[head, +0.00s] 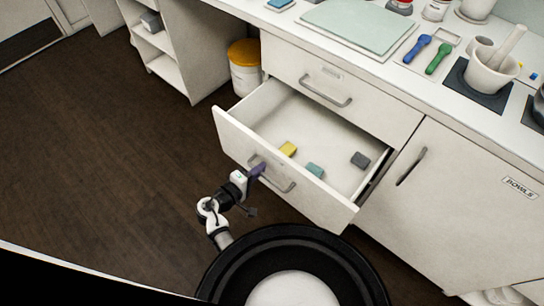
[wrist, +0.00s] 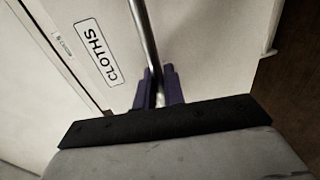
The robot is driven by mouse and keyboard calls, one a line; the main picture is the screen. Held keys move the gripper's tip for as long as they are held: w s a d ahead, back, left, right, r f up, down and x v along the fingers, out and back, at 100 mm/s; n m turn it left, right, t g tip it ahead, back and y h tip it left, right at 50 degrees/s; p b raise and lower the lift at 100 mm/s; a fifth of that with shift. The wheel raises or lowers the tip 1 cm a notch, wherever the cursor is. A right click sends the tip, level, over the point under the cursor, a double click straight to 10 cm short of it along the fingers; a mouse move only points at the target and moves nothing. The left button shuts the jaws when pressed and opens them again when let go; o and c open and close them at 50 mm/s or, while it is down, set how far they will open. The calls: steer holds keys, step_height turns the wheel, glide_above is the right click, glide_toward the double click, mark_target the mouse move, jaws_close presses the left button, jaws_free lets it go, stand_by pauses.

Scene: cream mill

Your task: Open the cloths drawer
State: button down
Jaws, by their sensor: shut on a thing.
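The cloths drawer (head: 285,186) is the lower drawer of the white cabinet, and it stands pulled well out. Inside lie a yellow folded cloth (head: 288,149), a teal one (head: 315,170) and a grey one (head: 360,160). Its label reading CLOTHS (wrist: 97,53) shows in the wrist view. My gripper (head: 259,170) is at the drawer front, shut on the metal bar handle (wrist: 144,35). In the wrist view the purple fingers (wrist: 159,88) stand on both sides of the bar.
A closed drawer (head: 330,88) sits above, and a closed door labelled BOWLS (head: 450,205) is at the right. A white bin with a yellow lid (head: 245,68) stands left of the drawer. The counter holds a pale green mat (head: 360,25) and a mortar (head: 492,72). Dark floor at left is clear.

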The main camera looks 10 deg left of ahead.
steer(key=shift+f+v, duration=0.2)
steer(key=shift+v, duration=0.7)
steer(key=shift+f+v, duration=0.15)
steer(key=shift+v, duration=0.75)
steer(key=shift+f+v, duration=0.2)
steer(key=shift+v, duration=0.7)
steer(key=shift+s+a, duration=0.1)
steer(key=c, duration=1.6)
jaws_free()
steer(key=b+v, duration=0.2)
steer(key=v, duration=1.1)
steer(key=shift+s+a+r, duration=0.1)
steer(key=shift+s+a, duration=0.1)
steer(key=shift+s, duration=0.15)
